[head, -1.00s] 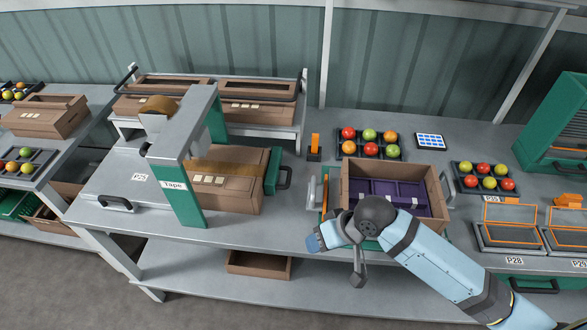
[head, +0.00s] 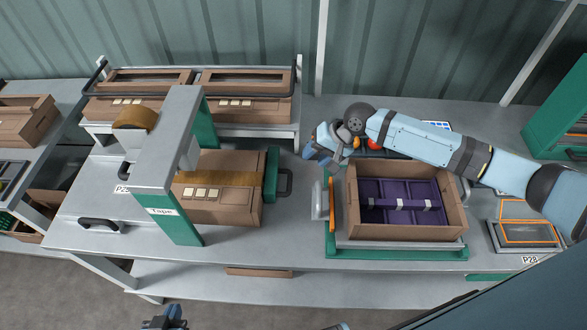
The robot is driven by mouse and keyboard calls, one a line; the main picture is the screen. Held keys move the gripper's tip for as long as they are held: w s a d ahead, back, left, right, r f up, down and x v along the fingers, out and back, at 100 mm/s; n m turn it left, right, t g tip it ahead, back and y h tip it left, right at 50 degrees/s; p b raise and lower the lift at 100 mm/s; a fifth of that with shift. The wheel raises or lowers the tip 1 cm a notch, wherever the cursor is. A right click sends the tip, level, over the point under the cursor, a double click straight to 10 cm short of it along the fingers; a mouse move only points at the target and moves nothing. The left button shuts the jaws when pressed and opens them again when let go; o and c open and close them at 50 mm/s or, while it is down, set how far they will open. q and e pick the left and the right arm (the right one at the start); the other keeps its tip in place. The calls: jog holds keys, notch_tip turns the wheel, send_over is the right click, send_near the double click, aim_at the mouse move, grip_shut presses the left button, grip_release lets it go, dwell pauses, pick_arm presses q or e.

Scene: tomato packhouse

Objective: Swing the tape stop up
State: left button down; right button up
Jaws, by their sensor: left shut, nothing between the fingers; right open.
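The tape machine (head: 168,130) is a grey arch with a green leg, a "Tape" label and a brown tape roll on top. A brown carton (head: 220,208) with a tape strip along it lies under the arch. A green plate (head: 272,172) with a dark handle (head: 286,183), which looks like the tape stop, stands upright at the carton's right end. My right gripper (head: 318,153) is open, right of and apart from that handle. My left gripper (head: 168,318) is shut and empty at the bottom edge, only partly in view.
An open carton (head: 453,228) with a purple insert sits on a green-edged stand at right, an orange bar (head: 331,205) at its left side. Cartons fill a rack (head: 297,112) behind. My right arm covers most of a tomato tray. Bench between handle and stand is clear.

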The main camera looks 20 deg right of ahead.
jog(key=x, duration=1)
jog(key=shift+w+a+f+p, duration=0.1)
jog(key=shift+w+f+p, duration=0.1)
jog(key=shift+p, duration=0.1)
grip_shut()
